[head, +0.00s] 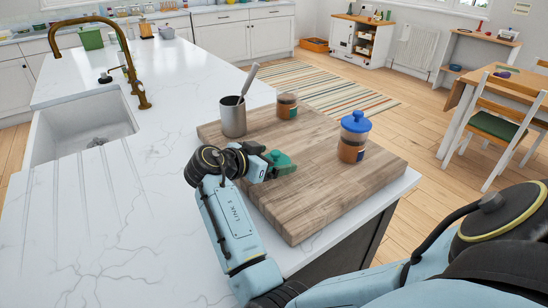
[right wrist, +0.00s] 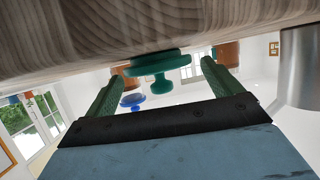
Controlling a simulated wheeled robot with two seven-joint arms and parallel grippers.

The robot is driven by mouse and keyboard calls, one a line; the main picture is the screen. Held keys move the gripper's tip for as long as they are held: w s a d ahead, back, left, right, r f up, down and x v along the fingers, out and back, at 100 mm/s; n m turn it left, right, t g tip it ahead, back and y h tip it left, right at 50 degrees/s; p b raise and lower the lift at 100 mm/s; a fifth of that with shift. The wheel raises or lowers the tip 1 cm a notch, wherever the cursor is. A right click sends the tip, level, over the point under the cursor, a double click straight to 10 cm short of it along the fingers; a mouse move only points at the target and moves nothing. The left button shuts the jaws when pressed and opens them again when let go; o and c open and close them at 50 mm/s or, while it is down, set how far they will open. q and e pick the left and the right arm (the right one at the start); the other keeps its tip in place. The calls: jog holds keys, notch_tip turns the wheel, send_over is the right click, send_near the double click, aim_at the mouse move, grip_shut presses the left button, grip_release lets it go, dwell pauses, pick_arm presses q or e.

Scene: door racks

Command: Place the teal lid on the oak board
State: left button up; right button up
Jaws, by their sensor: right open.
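The teal lid (right wrist: 157,64), a flat disc with a knob, shows in the right wrist view, where the picture is upside down. Its disc appears to rest on the oak board (head: 310,205), knob side up. In the head view the lid (head: 281,158) is partly hidden by my right gripper (head: 275,168) at the board's left part. In the right wrist view the green fingers of my right gripper (right wrist: 162,72) are spread, one on each side of the lid, with gaps between. My left gripper is not in view.
On the board stand a metal cup (head: 233,117) with a utensil, an open amber jar (head: 287,106) and a jar with a blue lid (head: 354,138). The board's front part is bare. A sink (head: 85,135) with a brass tap lies to the left.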

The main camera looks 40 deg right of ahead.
jog(key=p+v, duration=0.1)
jog(key=v, duration=0.5)
jog(key=shift+a, duration=0.2)
